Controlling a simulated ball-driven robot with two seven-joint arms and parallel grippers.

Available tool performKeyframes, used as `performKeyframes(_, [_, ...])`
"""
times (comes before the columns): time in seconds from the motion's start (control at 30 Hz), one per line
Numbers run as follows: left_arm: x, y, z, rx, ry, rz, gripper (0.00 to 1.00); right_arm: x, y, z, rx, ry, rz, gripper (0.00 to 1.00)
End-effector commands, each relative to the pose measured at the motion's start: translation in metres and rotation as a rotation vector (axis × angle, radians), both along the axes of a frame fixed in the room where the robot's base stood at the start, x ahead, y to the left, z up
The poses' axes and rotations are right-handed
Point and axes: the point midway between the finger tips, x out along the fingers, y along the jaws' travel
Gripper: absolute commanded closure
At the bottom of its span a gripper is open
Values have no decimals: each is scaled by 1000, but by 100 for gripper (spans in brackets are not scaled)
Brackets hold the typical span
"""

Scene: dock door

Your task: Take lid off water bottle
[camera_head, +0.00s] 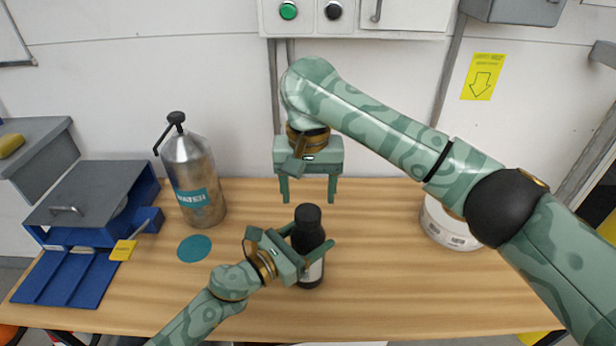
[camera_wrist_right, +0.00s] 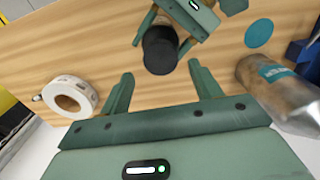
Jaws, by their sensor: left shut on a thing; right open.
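A dark bottle (camera_head: 308,238) with a black lid (camera_head: 308,213) stands upright on the wooden table, near the middle. My left gripper (camera_head: 309,250) is shut on the bottle's body from the left, below the lid. My right gripper (camera_head: 308,200) is open and empty, with its fingers pointing down, behind and above the bottle in the head view. In the right wrist view the black lid (camera_wrist_right: 160,42) shows just beyond and between the two open fingertips (camera_wrist_right: 161,68), apart from them. The lid sits on the bottle.
A metal canister labelled WATER (camera_head: 185,165) stands at the left behind a teal disc (camera_head: 194,248). A blue box (camera_head: 95,205) with a grey lid is at the far left. A white roll (camera_head: 448,228) lies at the right, partly behind my right arm.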

Motion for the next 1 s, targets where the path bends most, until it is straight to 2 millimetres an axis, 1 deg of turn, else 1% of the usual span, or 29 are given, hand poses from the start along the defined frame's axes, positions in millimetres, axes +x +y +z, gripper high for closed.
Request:
performKeyframes(0.03, [0,0,0,-1,1,0,99,-1,1,-10,2,5,1,36])
performKeyframes(0.1, [0,0,0,-1,1,0,99,-1,1,-22,3,5,0,36])
performKeyframes(0.2, [0,0,0,-1,1,0,99,0,1,-36,2,3,0,36])
performKeyframes(0.3, [0,0,0,-1,1,0,99,0,1,-45,2,2,1,36])
performKeyframes(0.4, [0,0,0,-1,1,0,99,0,0,-50,2,0,0,36])
performKeyframes(0.63, [0,0,0,-1,1,0,99,0,0,-50,1,0,1,36])
performKeyframes(0.67, [0,0,0,-1,1,0,99,0,0,-50,1,0,1,42])
performKeyframes(0.7, [0,0,0,-1,1,0,99,0,0,-50,1,0,1,53])
performKeyframes(0.77, [0,0,0,-1,1,0,99,0,0,-50,1,0,1,70])
performKeyframes(0.8, [0,0,0,-1,1,0,99,0,0,-50,1,0,1,81])
performKeyframes(1.0, [0,0,0,-1,1,0,99,0,0,-50,1,-1,9,82])
